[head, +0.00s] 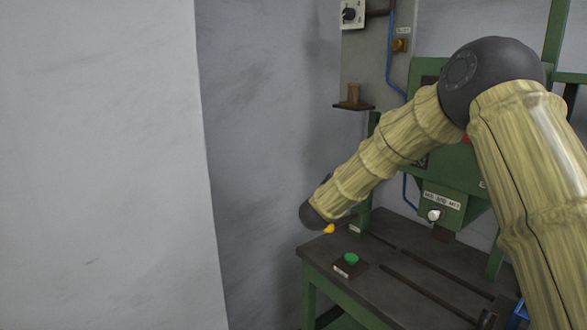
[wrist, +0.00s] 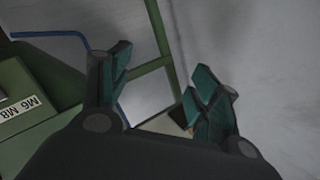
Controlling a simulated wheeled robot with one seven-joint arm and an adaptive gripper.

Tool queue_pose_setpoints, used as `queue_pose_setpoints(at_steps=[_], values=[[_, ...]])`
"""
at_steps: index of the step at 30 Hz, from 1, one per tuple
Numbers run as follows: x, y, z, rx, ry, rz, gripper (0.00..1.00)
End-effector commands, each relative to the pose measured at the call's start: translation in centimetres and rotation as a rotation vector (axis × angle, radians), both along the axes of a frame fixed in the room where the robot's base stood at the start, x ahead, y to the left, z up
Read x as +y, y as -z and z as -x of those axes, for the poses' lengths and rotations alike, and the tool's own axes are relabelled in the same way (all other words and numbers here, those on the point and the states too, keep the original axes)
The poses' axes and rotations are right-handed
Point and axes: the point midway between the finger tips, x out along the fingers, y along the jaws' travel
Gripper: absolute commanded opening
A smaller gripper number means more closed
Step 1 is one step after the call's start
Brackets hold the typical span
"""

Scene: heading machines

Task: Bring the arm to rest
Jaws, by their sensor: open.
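My arm (head: 387,148) reaches from the right across the head view, bent at a dark elbow joint. Its dark far end is above the near left corner of the machine table (head: 405,276). The fingers cannot be made out in the head view. In the wrist view my gripper (wrist: 160,78) is open, its two teal-padded fingers well apart. I see nothing held between them. Green framework and a grey wall show behind the fingers.
A green machine (head: 441,205) with a white knob stands behind my arm. A green button (head: 351,258) on a small box sits on the table. A small shelf (head: 353,106) holds a brown cylinder. A pale wall (head: 100,165) fills the left.

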Motion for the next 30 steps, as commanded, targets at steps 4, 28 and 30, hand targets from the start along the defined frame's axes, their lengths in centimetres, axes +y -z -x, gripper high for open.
queue_pose_setpoints(at_steps=[4, 28, 30], values=[[-0.2, 8.7, 2.6, 0.126, -0.074, 0.053, 0.62], [-3.5, 44.1, 30.7, 0.842, -0.478, 0.183, 0.62], [-3.9, 46.2, 34.2, 0.91, -0.513, 0.181, 0.62]])
